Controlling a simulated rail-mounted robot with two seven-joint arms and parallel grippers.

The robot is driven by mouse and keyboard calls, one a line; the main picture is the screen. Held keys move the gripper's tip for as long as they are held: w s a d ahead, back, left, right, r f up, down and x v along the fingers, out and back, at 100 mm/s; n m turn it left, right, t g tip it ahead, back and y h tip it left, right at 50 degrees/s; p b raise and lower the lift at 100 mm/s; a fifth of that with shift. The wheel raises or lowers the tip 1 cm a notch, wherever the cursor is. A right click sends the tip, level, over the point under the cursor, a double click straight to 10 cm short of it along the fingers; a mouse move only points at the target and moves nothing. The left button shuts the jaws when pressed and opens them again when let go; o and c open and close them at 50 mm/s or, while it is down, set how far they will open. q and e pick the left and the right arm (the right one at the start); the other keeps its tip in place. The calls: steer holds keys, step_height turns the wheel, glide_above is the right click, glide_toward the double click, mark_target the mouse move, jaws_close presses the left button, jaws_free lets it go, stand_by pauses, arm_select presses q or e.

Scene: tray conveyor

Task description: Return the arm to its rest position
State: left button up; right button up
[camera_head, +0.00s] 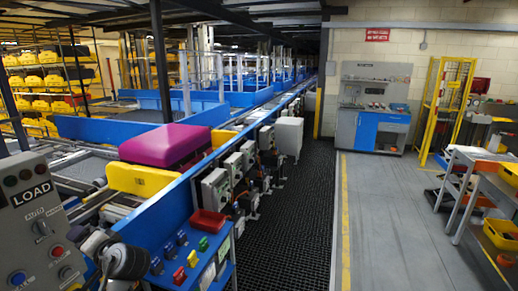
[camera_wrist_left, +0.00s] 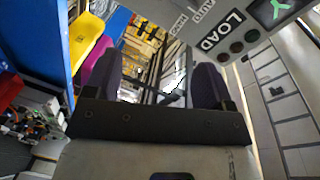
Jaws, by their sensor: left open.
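My left gripper (camera_head: 128,262) shows low at the left in the head view, beside the LOAD control panel (camera_head: 38,225), which hides part of the arm. In the left wrist view the two dark padded fingers of the gripper (camera_wrist_left: 156,84) stand wide apart with nothing held between them. The gripper is open and empty. My right arm and gripper do not show in either view.
A blue-sided conveyor (camera_head: 168,208) runs into the distance, carrying a magenta load (camera_head: 165,145) beside a yellow tray (camera_head: 142,180). A small blue stand with a red bin (camera_head: 208,222) and coloured blocks is near the gripper. The dark floor mat (camera_head: 287,220) is clear.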

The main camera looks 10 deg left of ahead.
arm_select(q)
steer(key=d+r+t+h, duration=0.2)
steer(key=d+t+h, duration=0.45)
steer(key=d, duration=0.45)
steer(key=s+d+f+m+t+h, duration=0.2)
steer(key=s+d+f+h, duration=0.35)
steer(key=d+f, duration=0.35)
steer(key=s+d+f+m+g+h, duration=0.15)
steer(key=s+d+f+g, duration=0.3)
steer(key=s+f, duration=0.9)
steer(key=s+d+f+g+h, duration=0.35)
steer(key=s+d+f, duration=0.25)
steer(key=s+f, duration=0.75)
step_height(320, 180, up, 19)
steer(key=s+p, duration=0.2)
steer(key=p, duration=1.6)
steer(key=shift+s+r+g, duration=0.2)
steer(key=shift+s+g, duration=0.05)
steer(key=shift+g, duration=0.1)
steer(key=shift+a, duration=0.1)
